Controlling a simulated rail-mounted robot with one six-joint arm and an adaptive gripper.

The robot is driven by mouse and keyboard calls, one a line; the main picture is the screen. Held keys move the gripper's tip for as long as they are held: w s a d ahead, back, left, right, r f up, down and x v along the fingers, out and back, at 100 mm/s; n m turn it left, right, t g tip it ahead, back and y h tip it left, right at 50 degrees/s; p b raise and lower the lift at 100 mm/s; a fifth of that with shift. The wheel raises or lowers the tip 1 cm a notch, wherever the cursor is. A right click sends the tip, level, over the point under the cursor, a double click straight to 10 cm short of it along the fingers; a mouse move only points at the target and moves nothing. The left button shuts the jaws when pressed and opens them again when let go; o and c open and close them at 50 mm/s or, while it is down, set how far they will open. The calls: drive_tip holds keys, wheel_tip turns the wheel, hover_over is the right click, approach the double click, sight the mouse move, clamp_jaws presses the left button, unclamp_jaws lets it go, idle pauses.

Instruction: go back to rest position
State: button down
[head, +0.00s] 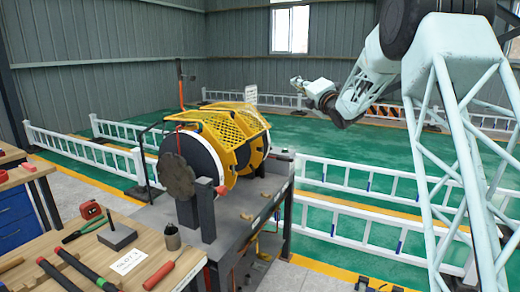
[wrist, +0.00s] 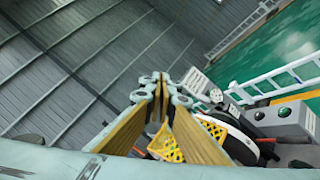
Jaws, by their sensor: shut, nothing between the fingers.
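My gripper (head: 296,81) is at the end of my raised pale-green arm in the head view, up in the air right of and above the machine. It is small there. In the wrist view its brown-padded fingers (wrist: 158,88) come together at their tips, with nothing visible held between them. The fingers hide part of the scene behind. The machine (head: 215,150), a black and white drum under a yellow mesh guard, stands apart from my gripper. Its yellow guard also shows in the wrist view (wrist: 165,146), partly behind the fingers.
A wooden workbench (head: 80,250) with several hand tools is at the lower left. The machine sits on a dark table (head: 240,208). White railings (head: 380,178) cross the green floor (head: 360,145). The air around my gripper looks clear.

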drive_tip(key=s+d+m+g+h, duration=0.35)
drive_tip(key=s+m, duration=0.45)
drive_tip(key=s, duration=0.9)
drive_tip(key=s+d+m+g+h, duration=0.2)
drive_tip(key=s+d+m+h, duration=0.45)
drive_tip(key=s, duration=0.95)
drive_tip(key=s+a+f+m+g, duration=0.1)
drive_tip(key=s+f+m+g, duration=0.2)
drive_tip(key=s, duration=1.5)
drive_tip(key=s+a+f+m+g+y, duration=0.1)
drive_tip(key=s+f+m, duration=0.5)
drive_tip(key=s, duration=1.3)
drive_tip(key=s+a+f+m+g+y, duration=0.1)
drive_tip(key=s+f+m+g, duration=0.4)
drive_tip(key=s+f, duration=0.5)
drive_tip(key=s+a, duration=0.1)
drive_tip(key=s, duration=0.7)
drive_tip(key=shift+s+a+f, duration=0.25)
drive_tip(key=shift+a+f, duration=0.05)
drive_tip(key=shift+a, duration=0.05)
